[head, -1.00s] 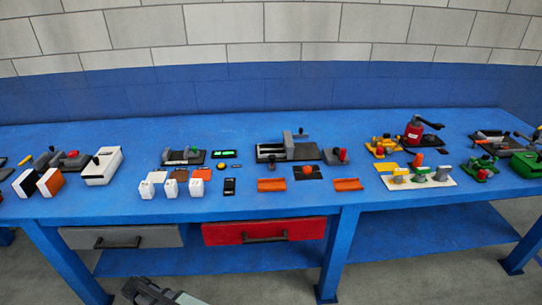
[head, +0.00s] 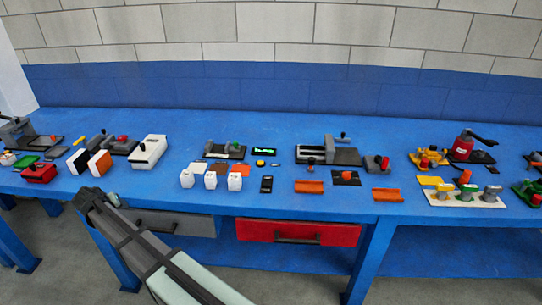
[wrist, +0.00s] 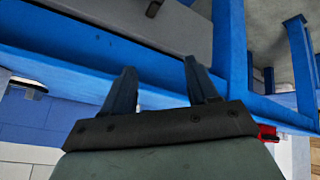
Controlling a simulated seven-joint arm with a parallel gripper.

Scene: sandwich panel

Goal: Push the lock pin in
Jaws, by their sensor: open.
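I cannot tell which of the small fixtures on the blue bench carries the lock pin. My gripper (head: 94,198) is in front of the bench's front edge at the left, near the grey drawer. In the wrist view its two fingers (wrist: 160,70) are apart with nothing between them.
The blue bench (head: 280,203) holds several fixtures and small blocks. A grey drawer (head: 172,222) and a red drawer (head: 298,232) hang below its edge. A red box (head: 39,173) and a white box (head: 149,150) stand at left. Bare bench lies behind the fixtures.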

